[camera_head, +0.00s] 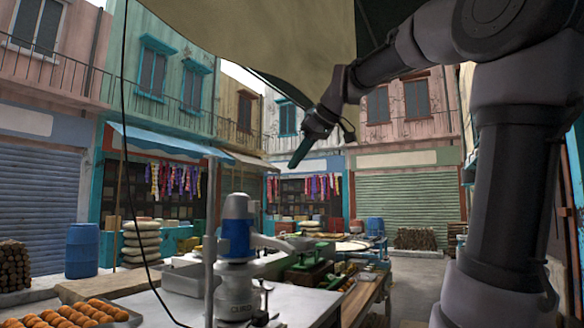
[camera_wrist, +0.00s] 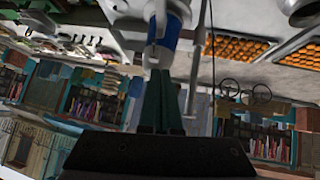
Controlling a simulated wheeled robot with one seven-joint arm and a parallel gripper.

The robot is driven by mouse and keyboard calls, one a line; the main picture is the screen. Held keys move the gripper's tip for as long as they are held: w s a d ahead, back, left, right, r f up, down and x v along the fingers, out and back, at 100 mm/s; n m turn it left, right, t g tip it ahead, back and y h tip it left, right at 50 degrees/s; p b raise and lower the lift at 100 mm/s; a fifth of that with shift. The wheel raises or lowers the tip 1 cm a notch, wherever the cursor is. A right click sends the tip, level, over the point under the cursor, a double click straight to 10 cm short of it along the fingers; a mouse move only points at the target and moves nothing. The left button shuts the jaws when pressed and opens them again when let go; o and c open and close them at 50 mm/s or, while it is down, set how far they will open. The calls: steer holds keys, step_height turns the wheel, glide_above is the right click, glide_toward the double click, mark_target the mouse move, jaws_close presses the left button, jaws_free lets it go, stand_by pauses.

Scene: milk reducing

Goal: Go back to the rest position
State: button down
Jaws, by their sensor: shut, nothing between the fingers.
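My gripper (camera_head: 301,152) is high in the air in the head view, its dark green fingers pointing down and to the left. The fingers are together and empty. In the wrist view my gripper (camera_wrist: 166,82) shows at the middle, with the scene upside down behind it. A blue and grey machine (camera_head: 237,236) stands on the table below and to the left of my gripper, apart from it. The same machine (camera_wrist: 168,28) shows at the top of the wrist view, beyond the fingertips.
A light table (camera_head: 300,306) carries the machine and green-topped equipment (camera_head: 312,262). Trays of orange round food (camera_head: 75,316) lie at the lower left. A thin pole (camera_head: 210,240) and a hanging black cable (camera_head: 122,130) stand left of centre. A cloth canopy (camera_head: 270,40) hangs overhead.

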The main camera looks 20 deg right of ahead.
steer(key=s+f+m+h, duration=0.1)
steer(key=s+f+m, duration=0.5)
steer(key=f, duration=0.5)
steer(key=s+d+f+m+h, duration=0.1)
steer(key=s+f+m, duration=0.5)
steer(key=s+f, duration=0.4)
steer(key=shift+s+d+f+g, duration=0.15)
steer(key=shift+s+f+g, duration=0.1)
steer(key=shift+f+g, duration=0.25)
